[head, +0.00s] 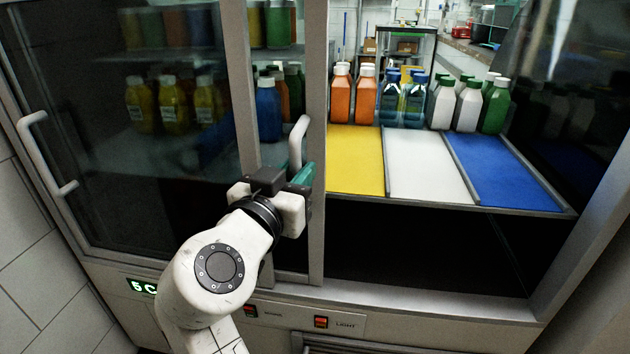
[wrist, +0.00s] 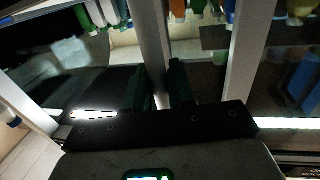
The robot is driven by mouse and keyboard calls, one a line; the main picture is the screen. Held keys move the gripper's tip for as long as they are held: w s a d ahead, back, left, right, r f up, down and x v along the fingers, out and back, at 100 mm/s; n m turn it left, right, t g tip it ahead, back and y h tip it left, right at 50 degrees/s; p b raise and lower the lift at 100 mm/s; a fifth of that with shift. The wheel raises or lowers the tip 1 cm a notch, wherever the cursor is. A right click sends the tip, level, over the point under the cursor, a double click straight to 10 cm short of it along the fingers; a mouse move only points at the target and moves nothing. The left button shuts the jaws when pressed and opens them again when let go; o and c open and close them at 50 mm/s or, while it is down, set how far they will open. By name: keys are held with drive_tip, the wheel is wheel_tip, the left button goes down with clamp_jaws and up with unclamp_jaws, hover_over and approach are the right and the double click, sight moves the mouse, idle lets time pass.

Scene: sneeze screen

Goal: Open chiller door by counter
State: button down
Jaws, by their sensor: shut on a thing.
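The chiller (head: 434,333) has glass sliding doors in pale metal frames. The right door (head: 315,110) sits to the left, overlapping the left door (head: 105,95), and the right part of the chiller front stands open. A white upright handle (head: 299,138) is on the right door's frame. My gripper (head: 300,178) is shut on the handle's lower part, with its fingers partly hidden by the wrist. In the wrist view the dark fingers of my gripper (wrist: 163,88) stand on either side of a pale bar.
The left door's white handle (head: 45,150) is at far left. Inside the opening are a yellow mat (head: 355,160), a white mat (head: 425,165) and a blue mat (head: 505,172), with several capped bottles (head: 440,102) behind. A switch panel (head: 300,317) lies below.

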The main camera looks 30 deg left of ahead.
idle(0.3)
drive_tip(key=c, duration=1.1)
unclamp_jaws()
drive_tip(key=s, duration=0.3)
drive_tip(key=s+p, duration=0.1)
drive_tip(key=s, duration=0.3)
drive_tip(key=s+d, duration=0.1)
drive_tip(key=s, duration=0.2)
drive_tip(key=shift+s+d+p, duration=0.1)
drive_tip(key=shift+s+p, duration=0.2)
drive_tip(key=shift+p, duration=0.1)
